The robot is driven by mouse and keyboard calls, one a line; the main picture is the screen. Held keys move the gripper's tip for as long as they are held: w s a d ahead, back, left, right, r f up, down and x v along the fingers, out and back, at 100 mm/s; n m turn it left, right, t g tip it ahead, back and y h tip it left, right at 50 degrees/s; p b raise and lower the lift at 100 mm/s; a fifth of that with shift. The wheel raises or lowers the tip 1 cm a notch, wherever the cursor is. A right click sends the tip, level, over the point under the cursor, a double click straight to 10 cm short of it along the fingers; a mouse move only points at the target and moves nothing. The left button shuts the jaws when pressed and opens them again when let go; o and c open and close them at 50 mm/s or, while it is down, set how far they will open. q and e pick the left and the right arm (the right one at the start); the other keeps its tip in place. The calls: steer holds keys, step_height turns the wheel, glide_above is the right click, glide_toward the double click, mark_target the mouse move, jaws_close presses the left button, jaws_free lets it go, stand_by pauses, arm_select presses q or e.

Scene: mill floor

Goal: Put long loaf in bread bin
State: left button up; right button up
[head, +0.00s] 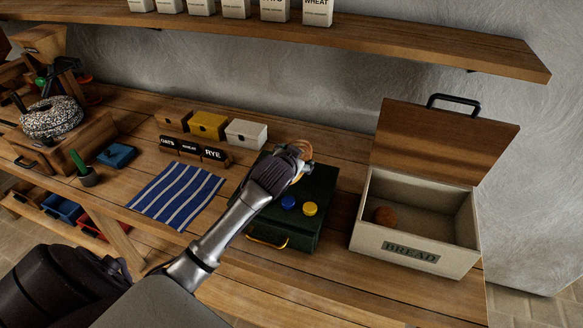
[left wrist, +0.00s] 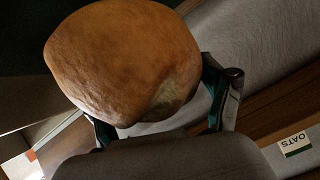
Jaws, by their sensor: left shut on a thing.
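The bread bin (head: 413,252) is a cream box labelled BREAD at the right of the bench. Its wooden lid (head: 440,140) stands open at the back. My left gripper (head: 301,160) is above the dark green box, left of the bin, shut on a golden-brown loaf. In the left wrist view that loaf (left wrist: 125,60) fills the space between and beyond the fingers. Its full length cannot be told, and in the head view the gripper mostly hides it. My right gripper is not in view.
The dark green box (head: 322,190) has blue and yellow knobs on top. A striped cloth (head: 176,195) and small OATS, WHEAT and RYE signs (head: 190,149) are left of it. A wall shelf (head: 400,45) with several packets runs above the bench.

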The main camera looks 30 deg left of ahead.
arm_select(q)
steer(key=d+r, duration=0.2)
steer(key=d, duration=0.1)
steer(key=d+r+b, duration=0.1)
steer(key=d+r, duration=0.1)
steer(key=d, duration=0.2)
steer(key=d+r+b, duration=0.1)
steer(key=d+r, duration=0.1)
steer(key=d, duration=0.1)
steer(key=shift+d, duration=0.2)
steer(key=s+d+m+h, duration=0.1)
steer(key=s+d, duration=0.1)
steer(key=s, duration=0.3)
steer(key=s+d+f+m+h, duration=0.1)
steer(key=s+d, duration=0.1)
steer(key=s, duration=0.3)
steer(key=s+d+m+h, duration=0.1)
steer(key=s+d, duration=0.1)
steer(key=s, duration=0.3)
steer(key=shift+s+d+f+t+h+b, duration=0.3)
steer(key=shift+s+d+b, duration=0.05)
steer(key=shift+d, duration=0.05)
steer(key=shift+w, duration=0.1)
